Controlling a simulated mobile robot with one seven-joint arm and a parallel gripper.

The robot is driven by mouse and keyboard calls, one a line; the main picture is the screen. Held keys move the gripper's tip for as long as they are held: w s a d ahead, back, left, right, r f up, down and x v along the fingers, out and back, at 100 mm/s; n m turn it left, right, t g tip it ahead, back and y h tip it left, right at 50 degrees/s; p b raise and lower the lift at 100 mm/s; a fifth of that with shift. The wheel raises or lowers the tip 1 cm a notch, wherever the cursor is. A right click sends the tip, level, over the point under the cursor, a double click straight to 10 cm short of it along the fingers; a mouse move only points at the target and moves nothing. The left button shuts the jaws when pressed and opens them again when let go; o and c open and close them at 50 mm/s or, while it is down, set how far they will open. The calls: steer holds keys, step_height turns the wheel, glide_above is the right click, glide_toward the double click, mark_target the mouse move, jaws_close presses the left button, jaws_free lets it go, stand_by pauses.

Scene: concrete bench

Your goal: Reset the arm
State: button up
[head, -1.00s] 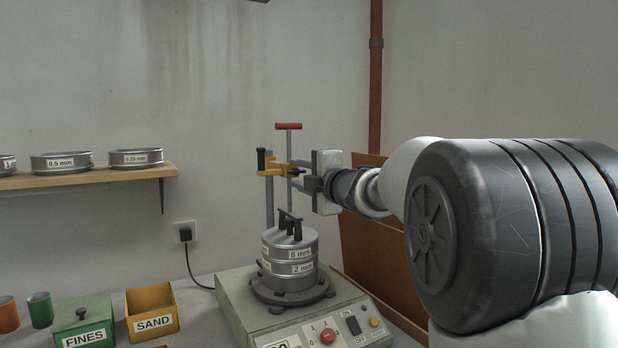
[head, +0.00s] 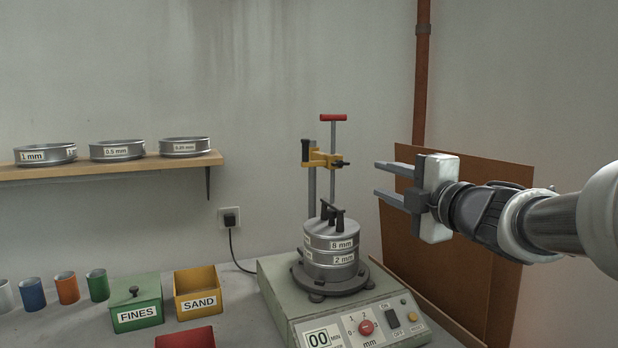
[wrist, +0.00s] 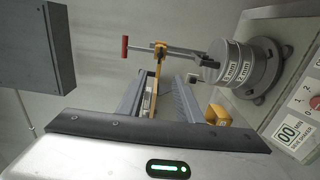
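My gripper (head: 385,182) is in the air to the right of the sieve shaker, its two fingers apart and nothing between them. In the wrist view the open fingers (wrist: 158,100) also show with a gap between them. The shaker (head: 290,308) stands on the bench with a sieve stack (head: 331,248) marked 8 mm and 2 mm, topped by a black-handled lid. The yellow clamp (head: 325,159) sits high on the post below a red T-handle (head: 333,117), above the stack and apart from it. My gripper is clear of the clamp.
A shelf (head: 120,168) on the left holds sieves, including the 0.5 mm sieve (head: 118,150). A green FINES box (head: 136,302), yellow SAND box (head: 199,293), red object (head: 186,338) and several cups stand on the bench. A brown board (head: 465,270) leans behind my arm.

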stand_by(0.3)
steer(key=s+d+f+m+g+h, duration=0.4)
steer(key=s+f+m+h, duration=0.55)
steer(key=m, duration=0.65)
steer(key=s+a+f+m+g+y, duration=0.25)
steer(key=s+a+f+g, duration=0.2)
steer(key=s+f, duration=0.35)
steer(key=s+a+f+m+g+y, duration=0.25)
steer(key=s+a+f, duration=0.25)
steer(key=s, duration=0.5)
step_height(320, 180, up, 24)
steer(key=h+p, duration=0.1)
steer(key=p, duration=2.3)
steer(key=shift+w+d+f+m+g, duration=0.15)
steer(key=shift+w+m+g, duration=0.15)
steer(key=shift+m, duration=0.1)
